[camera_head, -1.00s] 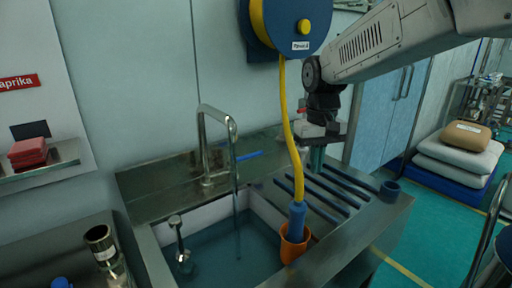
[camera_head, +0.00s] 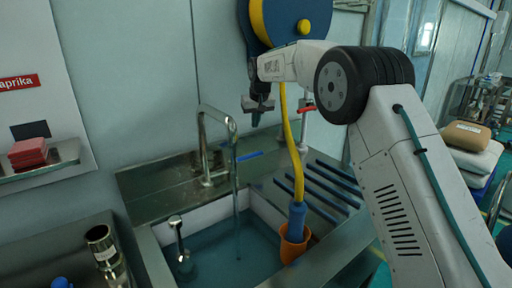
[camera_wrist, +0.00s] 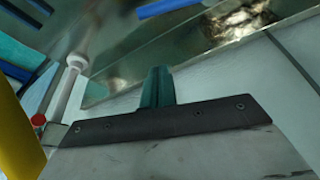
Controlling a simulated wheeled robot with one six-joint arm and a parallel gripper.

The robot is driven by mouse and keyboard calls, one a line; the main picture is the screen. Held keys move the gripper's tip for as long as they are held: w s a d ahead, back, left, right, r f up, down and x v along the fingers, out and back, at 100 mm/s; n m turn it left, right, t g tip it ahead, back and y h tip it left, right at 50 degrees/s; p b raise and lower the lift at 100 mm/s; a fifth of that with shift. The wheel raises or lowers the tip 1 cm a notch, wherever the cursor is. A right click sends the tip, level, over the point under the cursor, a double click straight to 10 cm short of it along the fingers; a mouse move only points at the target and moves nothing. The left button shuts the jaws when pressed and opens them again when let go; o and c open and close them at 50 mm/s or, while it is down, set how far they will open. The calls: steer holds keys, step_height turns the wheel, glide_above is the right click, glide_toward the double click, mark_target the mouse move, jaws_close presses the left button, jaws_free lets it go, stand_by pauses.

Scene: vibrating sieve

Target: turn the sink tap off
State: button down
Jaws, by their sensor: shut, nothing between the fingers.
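The sink tap (camera_head: 215,125) is a metal gooseneck at the back of the steel sink (camera_head: 150,208). A thin stream of water (camera_head: 237,205) falls from its spout into the basin. A blue bar (camera_head: 249,156), which looks like the tap's lever, sticks out to the right behind the spout. My gripper (camera_head: 256,119) points down above and behind this bar, apart from it. Its teal fingers (camera_wrist: 157,87) are together and empty in the wrist view. A blue piece at the top of the wrist view may be the same bar; I cannot tell.
A yellow hose (camera_head: 287,130) hangs from a blue reel (camera_head: 262,18), close right of my gripper. Its blue nozzle sits in an orange cup (camera_head: 292,245). A red handle (camera_head: 306,109) on a white pipe is also right of my gripper; it shows in the wrist view (camera_wrist: 39,120).

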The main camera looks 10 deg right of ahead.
mark_target(246, 157)
steer(key=shift+w, duration=0.1)
step_height(246, 157, down, 10)
steer(key=shift+s, duration=0.3)
stand_by(0.7)
steer(key=shift+d+f, duration=0.1)
steer(key=shift+d, duration=0.1)
